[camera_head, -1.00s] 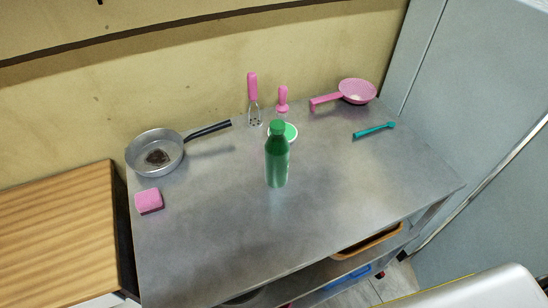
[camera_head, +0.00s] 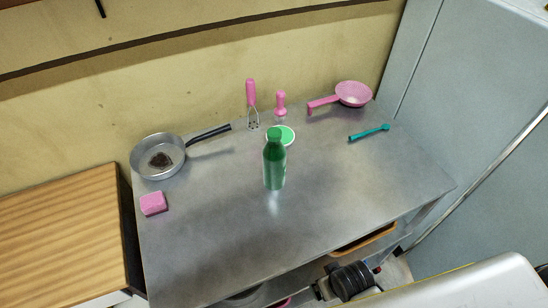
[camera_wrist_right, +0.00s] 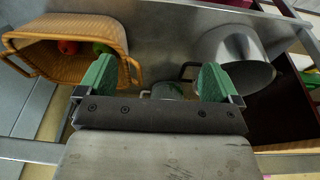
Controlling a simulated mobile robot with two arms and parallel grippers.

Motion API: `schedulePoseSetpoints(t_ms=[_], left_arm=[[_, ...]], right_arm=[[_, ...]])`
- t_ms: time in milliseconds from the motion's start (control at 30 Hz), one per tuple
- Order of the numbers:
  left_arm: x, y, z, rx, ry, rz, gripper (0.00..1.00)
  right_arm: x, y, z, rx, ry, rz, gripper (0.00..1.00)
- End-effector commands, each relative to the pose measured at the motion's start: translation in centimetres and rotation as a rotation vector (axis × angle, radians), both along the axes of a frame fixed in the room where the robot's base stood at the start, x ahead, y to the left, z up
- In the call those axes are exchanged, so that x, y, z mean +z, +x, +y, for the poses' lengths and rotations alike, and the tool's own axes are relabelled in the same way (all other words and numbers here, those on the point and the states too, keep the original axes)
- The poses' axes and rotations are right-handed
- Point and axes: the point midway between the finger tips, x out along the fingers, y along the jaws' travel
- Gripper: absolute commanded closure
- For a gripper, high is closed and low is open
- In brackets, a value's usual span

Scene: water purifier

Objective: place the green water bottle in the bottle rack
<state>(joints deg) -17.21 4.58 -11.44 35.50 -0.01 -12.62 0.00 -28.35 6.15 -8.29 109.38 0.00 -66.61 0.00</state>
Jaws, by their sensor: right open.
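The green water bottle (camera_head: 274,165) stands upright near the middle of the metal table (camera_head: 225,230) in the head view, with a white-rimmed green disc (camera_head: 284,134) just behind it. My right gripper (camera_wrist_right: 156,80) is open, its two green fingertips wide apart in the right wrist view. It is at the level of the lower shelf, below the tabletop and away from the bottle. A dark part of my right arm (camera_head: 350,280) shows below the table's front edge in the head view. My left gripper is not in view. I cannot make out the bottle rack.
A pan (camera_head: 158,157), pink sponge (camera_head: 153,203), pink masher (camera_head: 251,95), pink ladle (camera_head: 352,94) and teal spoon (camera_head: 369,132) lie around the table. Below are a wicker basket (camera_wrist_right: 72,29) and metal pot (camera_wrist_right: 235,50). The table's front is clear.

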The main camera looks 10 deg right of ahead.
Motion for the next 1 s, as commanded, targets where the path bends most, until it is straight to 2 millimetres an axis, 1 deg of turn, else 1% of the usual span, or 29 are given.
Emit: schedulePoseSetpoints(t_ms=[33,100,200,400,600,667,767,867,1000], left_arm=[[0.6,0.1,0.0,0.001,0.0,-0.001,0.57],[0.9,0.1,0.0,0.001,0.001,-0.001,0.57],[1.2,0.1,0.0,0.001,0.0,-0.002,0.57],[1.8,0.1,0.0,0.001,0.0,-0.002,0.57],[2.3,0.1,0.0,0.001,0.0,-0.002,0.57],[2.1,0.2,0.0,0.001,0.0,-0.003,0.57],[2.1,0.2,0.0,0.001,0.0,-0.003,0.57],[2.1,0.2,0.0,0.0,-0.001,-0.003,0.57],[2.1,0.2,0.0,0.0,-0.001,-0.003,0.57]], right_arm=[[2.9,0.2,0.0,-0.001,0.001,-0.014,0.06],[5.7,0.3,0.0,-0.003,0.001,-0.023,0.06],[9.2,0.2,-0.1,-0.005,0.002,-0.036,0.06],[14.6,-0.6,-0.3,-0.008,0.003,-0.056,0.06],[19.3,-1.7,-0.4,-0.01,0.003,-0.072,0.06],[18.4,-0.4,-1.0,0.044,-0.065,-0.118,0.06],[18.1,1.5,-1.8,0.14,-0.179,-0.194,0.06],[18.1,3.6,-2.6,0.248,-0.312,-0.27,0.06],[18.4,6.6,-3.5,0.437,-0.542,-0.372,0.06]])
